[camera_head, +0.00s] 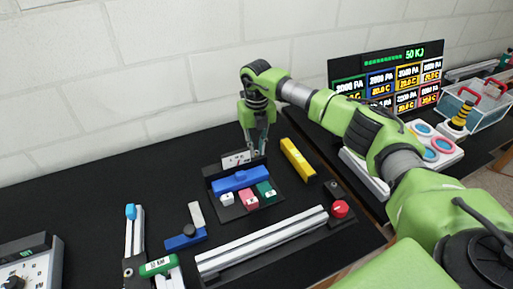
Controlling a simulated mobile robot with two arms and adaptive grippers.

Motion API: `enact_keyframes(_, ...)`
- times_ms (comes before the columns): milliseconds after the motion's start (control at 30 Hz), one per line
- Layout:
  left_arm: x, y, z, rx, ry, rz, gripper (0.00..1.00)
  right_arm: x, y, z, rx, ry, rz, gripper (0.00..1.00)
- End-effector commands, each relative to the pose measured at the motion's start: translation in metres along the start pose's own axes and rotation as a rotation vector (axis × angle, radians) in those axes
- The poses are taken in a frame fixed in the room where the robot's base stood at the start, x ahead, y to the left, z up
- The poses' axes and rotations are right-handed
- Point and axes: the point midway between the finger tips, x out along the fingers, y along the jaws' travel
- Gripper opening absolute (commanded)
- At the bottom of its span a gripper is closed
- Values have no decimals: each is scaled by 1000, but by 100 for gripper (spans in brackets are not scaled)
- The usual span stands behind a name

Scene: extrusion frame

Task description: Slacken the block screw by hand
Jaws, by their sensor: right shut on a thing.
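My right gripper (257,150) points down at the back right of a dark tray (212,172), beside a white marked plate (236,160). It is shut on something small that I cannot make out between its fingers. A blue block (186,240) with a dark round knob (189,230) and a pale bar (196,214) lies left of the tray, apart from the gripper. A red knob (340,209) sits at the right end of the silver extrusion (262,243). I cannot tell which of these parts is the block screw. My left gripper is not in view.
The tray holds a blue bar (240,180) and white (227,199), pink (249,199) and green (266,192) blocks. A yellow bar (297,159) lies to its right. A lit display (390,77) stands behind my right arm. The black bench (75,205) is clear at back left.

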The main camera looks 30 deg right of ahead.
Motion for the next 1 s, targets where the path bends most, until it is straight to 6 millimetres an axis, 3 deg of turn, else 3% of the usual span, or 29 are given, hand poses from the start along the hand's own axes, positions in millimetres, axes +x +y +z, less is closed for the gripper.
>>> enact_keyframes(367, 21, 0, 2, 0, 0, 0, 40, 2, 0, 1, -208, -3, -1, 0)
enact_keyframes(1000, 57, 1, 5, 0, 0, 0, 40, 1, 1, 1, -806, -4, -1, 0)
